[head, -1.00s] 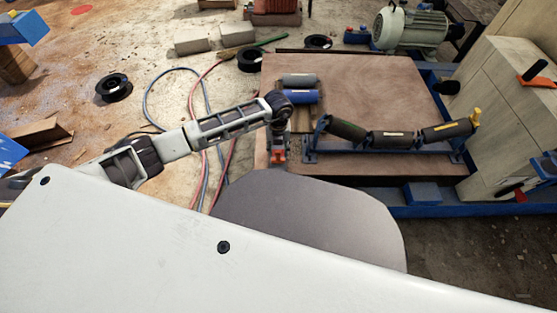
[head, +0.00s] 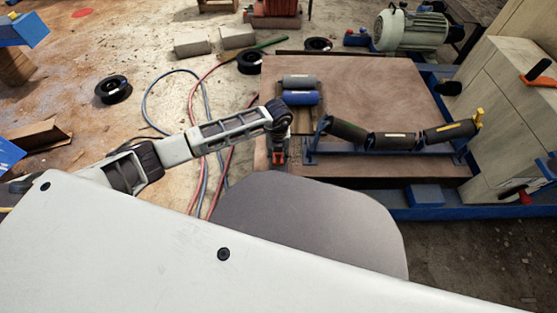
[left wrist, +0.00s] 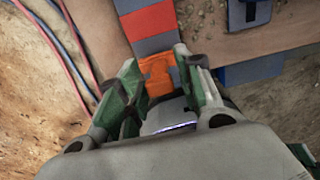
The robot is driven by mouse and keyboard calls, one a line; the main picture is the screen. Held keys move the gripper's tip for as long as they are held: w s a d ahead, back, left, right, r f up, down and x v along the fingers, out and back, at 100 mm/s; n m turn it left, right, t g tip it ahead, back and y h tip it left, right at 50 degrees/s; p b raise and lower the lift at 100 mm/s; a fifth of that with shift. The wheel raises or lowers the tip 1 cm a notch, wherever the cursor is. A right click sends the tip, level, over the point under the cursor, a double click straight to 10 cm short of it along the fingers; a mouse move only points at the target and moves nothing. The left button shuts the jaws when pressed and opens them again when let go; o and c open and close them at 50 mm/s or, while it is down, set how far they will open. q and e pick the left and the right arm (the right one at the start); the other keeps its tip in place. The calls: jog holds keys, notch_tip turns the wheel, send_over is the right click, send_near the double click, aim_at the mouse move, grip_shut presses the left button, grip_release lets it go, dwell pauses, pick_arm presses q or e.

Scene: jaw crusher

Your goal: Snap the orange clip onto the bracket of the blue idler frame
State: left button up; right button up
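The orange clip (left wrist: 157,75) lies on a red and grey striped surface in the left wrist view. My left gripper (left wrist: 158,62) points down over it with its two fingers apart, one on each side of the clip; I cannot tell if they touch it. In the head view my left gripper (head: 279,152) is at the left edge of the brown board, and a bit of orange shows there. The blue idler frame (head: 385,149) stands on the board to its right, carrying three dark rollers. Its left end bracket (head: 315,140) is nearest my gripper. My right gripper is out of view.
A grey roller (head: 298,80) and a blue roller (head: 301,97) lie behind my gripper on the brown board (head: 370,85). Hoses (head: 205,160) run on the floor to the left.

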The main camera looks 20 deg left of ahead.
pick_arm(q)
grip_shut()
jog(key=shift+r+p, duration=2.15)
jog(key=shift+r, duration=0.35)
